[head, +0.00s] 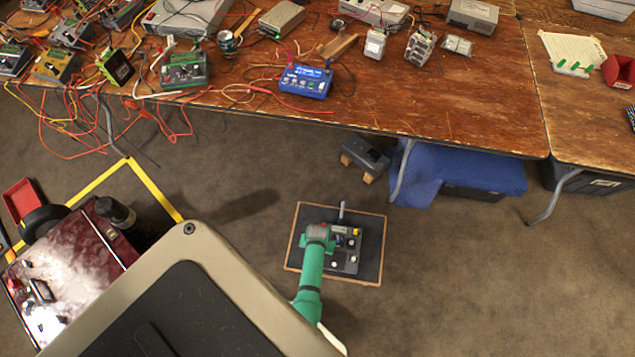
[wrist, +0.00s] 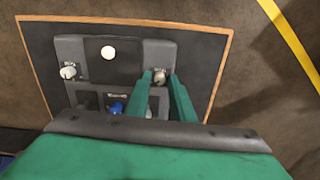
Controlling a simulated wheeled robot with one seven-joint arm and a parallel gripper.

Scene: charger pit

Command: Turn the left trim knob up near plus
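A grey control panel (head: 352,262) lies on a dark mat with an orange-brown edge (head: 312,212) on the floor. In the wrist view, a pale knob (wrist: 160,76) on the panel stands between the fingertips of my gripper (wrist: 160,78). The fingers are apart, one on each side of it, and I cannot tell whether they touch it. A second pale knob (wrist: 68,72) is at the panel's other side. A white round button (wrist: 108,52) is between them, and a blue knob (wrist: 116,107) is beside the fingers. The knob markings are not legible. My arm hides part of the panel in the head view.
A wooden table (head: 440,85) crowded with devices and cables stands beyond the mat. A grey device on wooden blocks (head: 365,155) and a blue cloth (head: 455,172) lie under it. Yellow tape (head: 155,190) marks the floor at left. Bare carpet lies right of the mat.

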